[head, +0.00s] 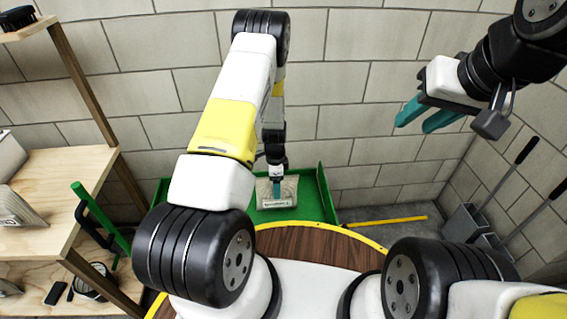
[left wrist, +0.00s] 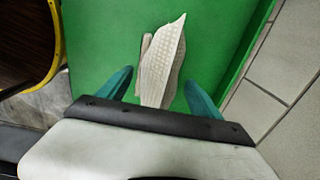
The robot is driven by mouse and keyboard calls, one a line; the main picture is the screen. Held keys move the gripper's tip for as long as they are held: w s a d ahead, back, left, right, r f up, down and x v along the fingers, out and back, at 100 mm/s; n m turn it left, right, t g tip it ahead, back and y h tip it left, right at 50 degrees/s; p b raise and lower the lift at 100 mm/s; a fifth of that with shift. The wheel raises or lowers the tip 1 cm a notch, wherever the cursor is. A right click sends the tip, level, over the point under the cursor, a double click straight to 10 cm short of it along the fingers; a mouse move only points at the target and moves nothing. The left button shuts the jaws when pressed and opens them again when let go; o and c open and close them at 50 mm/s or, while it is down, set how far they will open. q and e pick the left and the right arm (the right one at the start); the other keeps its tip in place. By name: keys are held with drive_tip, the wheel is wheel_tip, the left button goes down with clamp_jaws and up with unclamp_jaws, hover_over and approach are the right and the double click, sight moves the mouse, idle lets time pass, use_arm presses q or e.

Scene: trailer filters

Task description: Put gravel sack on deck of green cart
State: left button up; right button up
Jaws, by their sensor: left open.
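The gravel sack (head: 289,188) is pale and shows on the green cart's deck (head: 312,206), beyond my wooden-topped base. In the left wrist view the sack (left wrist: 163,60) has a woven-looking surface and lies against the green deck (left wrist: 100,30). My left gripper (head: 277,190) reaches down over the sack and hides part of it. In the left wrist view its teal fingers (left wrist: 158,85) are open, one on each side of the sack, with gaps between. My right gripper (head: 424,114) is raised at the right, empty, with its teal fingers apart.
A wooden shelf unit (head: 75,170) with a green-handled tool (head: 100,215) stands at the left. Grey long-handled scoops (head: 466,222) lean at the right wall. A yellow strip (head: 385,221) lies on the floor right of the cart. A block wall stands behind.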

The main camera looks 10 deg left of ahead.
use_arm(q)
drive_tip(key=s+d+r+n+t+h, duration=0.1)
drive_tip(key=s+r+n, duration=0.15)
drive_tip(key=r, duration=1.35)
drive_tip(key=s+r+n+t, duration=0.1)
drive_tip(key=r+n, duration=0.2)
drive_tip(key=r, duration=1.3)
drive_tip(key=s+d+r+n+t+h, duration=0.1)
drive_tip(key=s+r+n+t, duration=0.3)
drive_tip(key=s+r, duration=1.3)
drive_tip(key=s+n, duration=0.4)
drive_tip(key=shift+s+d+r+n, duration=0.15)
drive_tip(key=shift+s+r+n, duration=0.05)
drive_tip(key=shift+r+n, duration=0.15)
